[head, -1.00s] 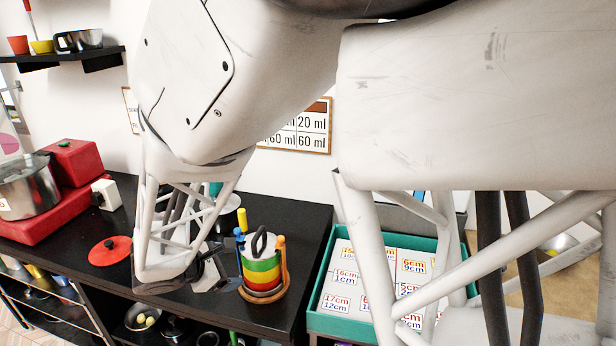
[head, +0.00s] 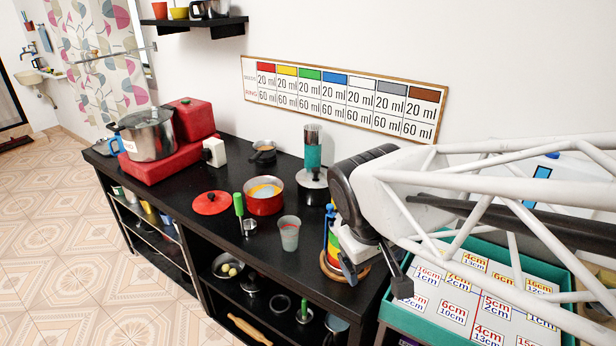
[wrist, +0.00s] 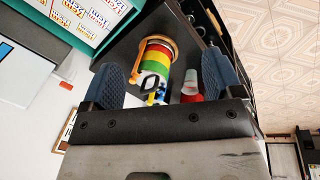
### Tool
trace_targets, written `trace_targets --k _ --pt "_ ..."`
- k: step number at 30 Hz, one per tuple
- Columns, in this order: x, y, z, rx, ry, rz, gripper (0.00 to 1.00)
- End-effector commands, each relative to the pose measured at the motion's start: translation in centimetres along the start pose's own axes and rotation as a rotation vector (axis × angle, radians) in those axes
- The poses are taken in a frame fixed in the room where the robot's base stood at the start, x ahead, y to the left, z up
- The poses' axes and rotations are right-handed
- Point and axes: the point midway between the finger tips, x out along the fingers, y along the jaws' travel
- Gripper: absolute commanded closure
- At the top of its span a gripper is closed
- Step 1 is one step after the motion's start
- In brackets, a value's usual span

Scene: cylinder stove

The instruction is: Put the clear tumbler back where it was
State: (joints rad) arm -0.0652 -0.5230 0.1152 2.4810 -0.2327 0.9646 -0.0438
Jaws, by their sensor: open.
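The clear tumbler (head: 289,232) stands upright on the black counter (head: 190,205), in front of the red pot (head: 263,195). It looks greyish and see-through, and I cannot tell whether it holds anything. My gripper (head: 376,277) is to the right of the tumbler, by the stack of coloured rings (head: 329,250), and apart from the tumbler. In the wrist view its two blue-grey fingers (wrist: 165,78) are spread with nothing between the tips, and the ring stack (wrist: 158,58) shows beyond them. The arm hides part of the ring stack in the head view.
A green-handled ladle (head: 239,207) and a red lid (head: 211,202) lie left of the tumbler. A steel pot (head: 147,137) stands on a red block. A teal tray of number cards (head: 394,325) is at the right. Shelves below hold pans.

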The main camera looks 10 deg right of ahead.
Motion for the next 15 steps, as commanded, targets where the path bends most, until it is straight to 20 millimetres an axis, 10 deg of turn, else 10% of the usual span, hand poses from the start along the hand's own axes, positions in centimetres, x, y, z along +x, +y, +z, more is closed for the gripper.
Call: trace_targets --k 15 --pt "-3.0 -1.1 3.4 0.274 0.123 -0.161 0.14"
